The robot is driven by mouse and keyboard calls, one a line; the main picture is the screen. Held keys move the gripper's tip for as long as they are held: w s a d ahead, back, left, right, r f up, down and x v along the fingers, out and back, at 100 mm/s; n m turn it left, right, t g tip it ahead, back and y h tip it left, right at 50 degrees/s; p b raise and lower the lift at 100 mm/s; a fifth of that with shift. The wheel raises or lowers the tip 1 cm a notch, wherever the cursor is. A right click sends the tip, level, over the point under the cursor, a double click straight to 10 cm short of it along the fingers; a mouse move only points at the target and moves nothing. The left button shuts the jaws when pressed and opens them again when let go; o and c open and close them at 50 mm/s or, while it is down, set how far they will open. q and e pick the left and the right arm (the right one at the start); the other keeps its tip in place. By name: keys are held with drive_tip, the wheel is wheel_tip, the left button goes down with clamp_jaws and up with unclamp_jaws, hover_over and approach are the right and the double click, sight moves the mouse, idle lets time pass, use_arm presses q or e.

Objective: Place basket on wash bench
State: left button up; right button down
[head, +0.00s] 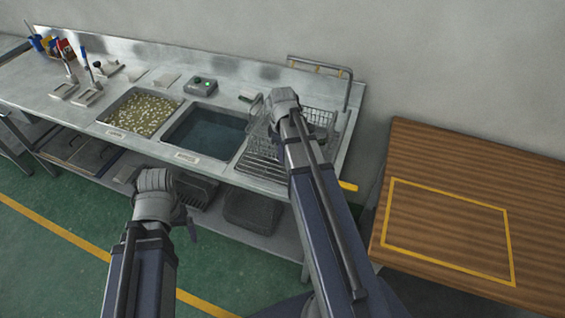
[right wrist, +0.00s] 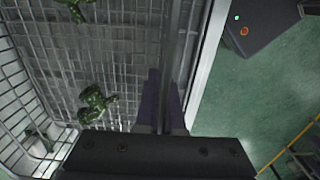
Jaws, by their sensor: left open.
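The wash bench (head: 235,183) is a steel counter along the wall with two sunken basins and a wire rack at its right end. The wire basket (head: 321,118) appears over this rack, partly covered by my right arm; I cannot tell whether it rests there. In the right wrist view the basket's mesh (right wrist: 130,50) fills the left side, with several green pieces (right wrist: 97,103) inside. My right gripper (right wrist: 165,98) is shut around a grey bar of the basket. My left gripper (head: 190,228) is in front of the bench, mostly hidden by its wrist, open and away from the basket.
One basin holds pale pieces (head: 142,113), the other dark liquid (head: 206,134). A control box (head: 202,86) with a green light stands behind them. A raised pipe frame (head: 345,90) edges the rack. A wooden table (head: 450,225) with a yellow outline stands clear at right.

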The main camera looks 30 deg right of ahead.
wheel_tip(320, 180, down, 3)
drive_tip(key=shift+f+b, duration=0.1)
drive_tip(key=shift+b, duration=1)
drive_tip(key=shift+r, duration=0.2)
drive_tip(key=shift+f, duration=0.15)
drive_tip(key=c, duration=1.5)
unclamp_jaws()
drive_tip(key=o, duration=0.5)
drive_tip(key=shift+c, duration=0.2)
wheel_tip(320, 180, up, 12)
drive_tip(key=p, duration=1.2)
drive_tip(key=shift+r, duration=0.2)
